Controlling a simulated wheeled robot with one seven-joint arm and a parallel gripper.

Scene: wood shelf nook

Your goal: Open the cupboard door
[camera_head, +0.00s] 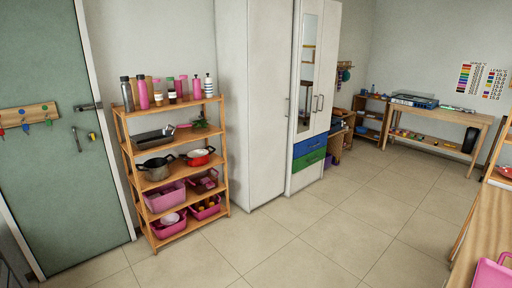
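A tall white cupboard (258,120) stands in the middle of the view against the back wall. Its front has a plain white door (270,90) with a slim vertical handle (287,107) near its right edge. To the right is a section with a narrow mirror door (307,75) and a slim white door (327,60). Two handles sit close together there, one of them a metal handle (321,103). Below are a blue drawer (309,146) and a green drawer (308,160). All the cupboard doors look closed. My gripper is not in view.
A wooden shelf rack (138,190) with bottles, pots and pink bins stands left of the cupboard. A green door (55,170) is at the far left. A wooden table (480,230) is at the right front. Tiled floor (310,240) before the cupboard is clear.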

